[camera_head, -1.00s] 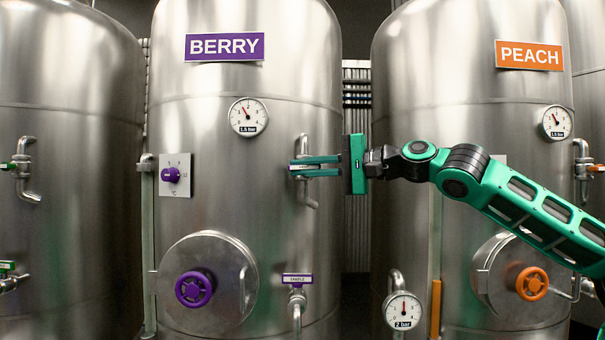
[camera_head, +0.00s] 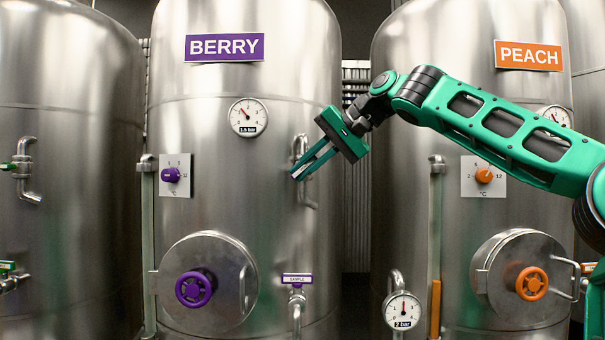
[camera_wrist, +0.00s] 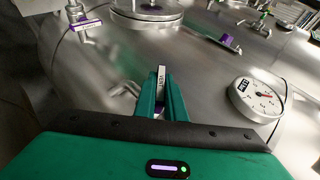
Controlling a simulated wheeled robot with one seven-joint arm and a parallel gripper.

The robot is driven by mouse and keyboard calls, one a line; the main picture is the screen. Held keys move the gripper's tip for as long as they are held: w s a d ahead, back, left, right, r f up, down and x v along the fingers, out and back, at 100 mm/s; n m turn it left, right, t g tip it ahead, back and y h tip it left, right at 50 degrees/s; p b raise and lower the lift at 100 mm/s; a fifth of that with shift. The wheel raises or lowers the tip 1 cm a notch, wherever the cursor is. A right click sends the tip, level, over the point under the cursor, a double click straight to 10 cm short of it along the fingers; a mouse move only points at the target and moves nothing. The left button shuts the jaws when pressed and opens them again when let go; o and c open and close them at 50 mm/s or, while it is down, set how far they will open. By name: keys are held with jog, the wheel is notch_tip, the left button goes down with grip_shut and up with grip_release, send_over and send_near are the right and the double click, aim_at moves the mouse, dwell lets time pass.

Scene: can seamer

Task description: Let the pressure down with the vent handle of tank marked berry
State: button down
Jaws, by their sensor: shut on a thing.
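The berry tank (camera_head: 215,115) carries a purple BERRY sign (camera_head: 224,47). My gripper (camera_head: 299,174) is at the vent pipe (camera_head: 303,150) on the tank's right side, with its fingers slanting down to the left. In the wrist view my gripper (camera_wrist: 161,92) is shut on the vent handle (camera_wrist: 161,77), whose lettered label shows between the fingers. In the head view the fingers mostly hide the handle. The berry pressure gauge (camera_head: 248,117) also shows in the wrist view (camera_wrist: 257,99); its small readout is hard to read.
Below are the sample tap (camera_head: 297,297) and the hatch with a purple handwheel (camera_head: 194,289). A purple temperature knob (camera_head: 171,175) is at the left. The peach tank (camera_head: 470,90) stands at the right, partly behind my arm.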

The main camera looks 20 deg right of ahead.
jog(key=shift+g+h, duration=0.3)
dwell(0.4)
jog(key=c, duration=1.8)
grip_release()
jog(key=shift+w, duration=0.2)
jog(key=shift+s, duration=0.1)
jog(key=v, duration=1)
jog(key=shift+s+d+r, duration=0.1)
jog(key=shift+r, duration=0.15)
